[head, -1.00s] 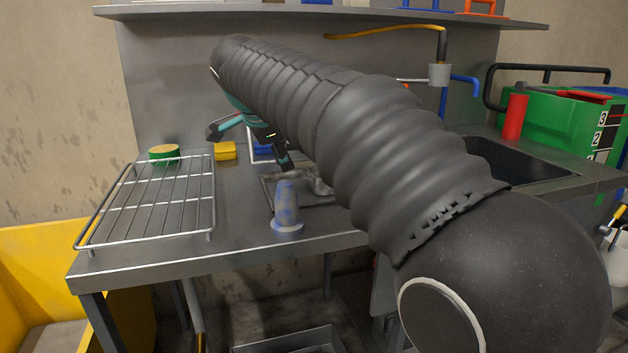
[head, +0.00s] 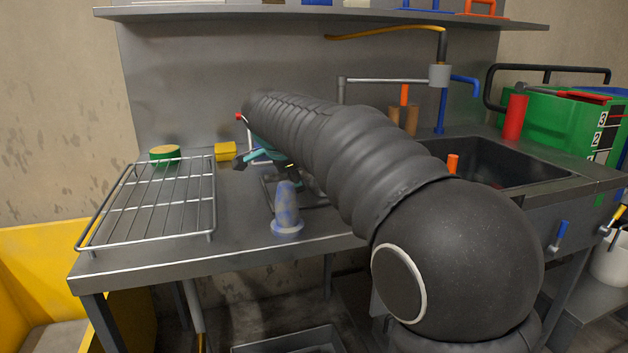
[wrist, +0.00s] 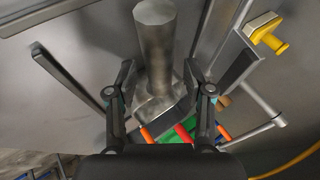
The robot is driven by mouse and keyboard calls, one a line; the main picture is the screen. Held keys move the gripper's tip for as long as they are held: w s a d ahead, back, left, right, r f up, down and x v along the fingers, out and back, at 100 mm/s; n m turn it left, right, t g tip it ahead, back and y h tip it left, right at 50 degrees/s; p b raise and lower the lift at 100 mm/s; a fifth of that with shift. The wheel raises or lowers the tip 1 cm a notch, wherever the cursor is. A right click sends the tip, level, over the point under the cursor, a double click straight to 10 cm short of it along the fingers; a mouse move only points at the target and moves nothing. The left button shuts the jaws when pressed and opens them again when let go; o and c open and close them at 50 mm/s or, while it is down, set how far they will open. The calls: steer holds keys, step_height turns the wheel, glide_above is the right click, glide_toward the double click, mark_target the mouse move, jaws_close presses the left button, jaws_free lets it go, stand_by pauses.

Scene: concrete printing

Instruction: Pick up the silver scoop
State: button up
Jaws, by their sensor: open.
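The silver scoop (wrist: 155,45) shows in the wrist view as a thick grey metal handle widening into a flared, angular part. It lies between the two dark fingers of my gripper (wrist: 158,78). The fingers are spread on either side of it, and I cannot tell whether either touches it. In the head view my arm hides the scoop, and only teal and dark parts of my gripper (head: 258,154) show at the arm's far end, over the worktop.
A blue-grey cone (head: 286,212) stands near the worktop's front edge, close to my arm. A wire rack (head: 212,200) is at left. A yellow block (head: 225,151) and a green-and-yellow round item (head: 164,153) sit behind. A sink (head: 500,165) is at right.

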jaws_close()
steer(key=shift+r, duration=0.1)
steer(key=shift+r, duration=0.55)
step_height(320, 180, up, 3)
steer(key=shift+f, duration=0.1)
steer(key=s+d+r, duration=0.2)
steer(key=d+r, duration=0.5)
steer(key=d, duration=0.4)
steer(key=shift+d, duration=0.25)
